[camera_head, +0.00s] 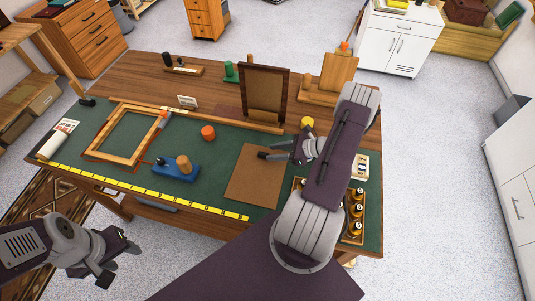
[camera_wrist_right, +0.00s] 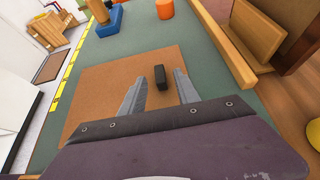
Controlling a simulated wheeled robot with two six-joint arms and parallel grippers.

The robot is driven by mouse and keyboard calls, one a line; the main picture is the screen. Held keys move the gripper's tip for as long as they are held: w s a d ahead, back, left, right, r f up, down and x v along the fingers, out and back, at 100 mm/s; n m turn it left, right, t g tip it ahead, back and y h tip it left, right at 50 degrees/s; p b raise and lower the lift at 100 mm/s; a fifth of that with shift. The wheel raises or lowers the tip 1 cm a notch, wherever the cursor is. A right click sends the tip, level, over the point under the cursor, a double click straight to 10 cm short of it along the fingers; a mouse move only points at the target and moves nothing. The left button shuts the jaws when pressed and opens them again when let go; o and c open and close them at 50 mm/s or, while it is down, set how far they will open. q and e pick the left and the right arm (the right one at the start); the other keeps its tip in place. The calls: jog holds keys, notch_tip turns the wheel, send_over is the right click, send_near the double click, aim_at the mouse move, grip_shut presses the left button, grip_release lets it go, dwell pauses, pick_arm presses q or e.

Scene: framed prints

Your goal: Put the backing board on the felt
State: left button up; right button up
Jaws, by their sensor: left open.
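The brown backing board (camera_head: 250,184) lies flat on the green felt (camera_head: 215,160), in front of the upright dark frame. In the right wrist view the board (camera_wrist_right: 100,85) has a small black block-shaped handle (camera_wrist_right: 160,77) on it. My right gripper (camera_head: 264,155) is over the far part of the board. In its wrist view the fingers (camera_wrist_right: 158,92) are apart, with the handle between and just beyond them, and a gap on each side. My left gripper (camera_head: 121,264) is open and empty, off the table at the lower left.
An empty wooden frame (camera_head: 105,140), a blue block with a wooden knob (camera_head: 175,173) and an orange cylinder (camera_head: 208,132) are left of the board. A dark frame (camera_head: 264,92) stands behind it. A tray with dark bottles (camera_head: 355,211) is at the right. A yellow ruler (camera_head: 150,190) runs along the front.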

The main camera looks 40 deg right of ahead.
jog(key=b+v, duration=0.1)
jog(key=v, duration=0.7)
jog(key=shift+s+d, duration=0.1)
jog(key=shift+s, duration=0.15)
jog(key=s+a+r+n+g+h, duration=0.2)
jog(key=a+r+n+g+h, duration=0.1)
jog(key=a+n, duration=0.9)
jog(key=s+a+r+n+g+h, duration=0.1)
jog(key=a+r+n+g+h, duration=0.3)
jog(key=a+n, duration=0.8)
jog(key=r+n+g, duration=0.1)
jog(key=r+n, duration=0.1)
jog(key=n, duration=0.2)
jog(key=shift+s, duration=0.4)
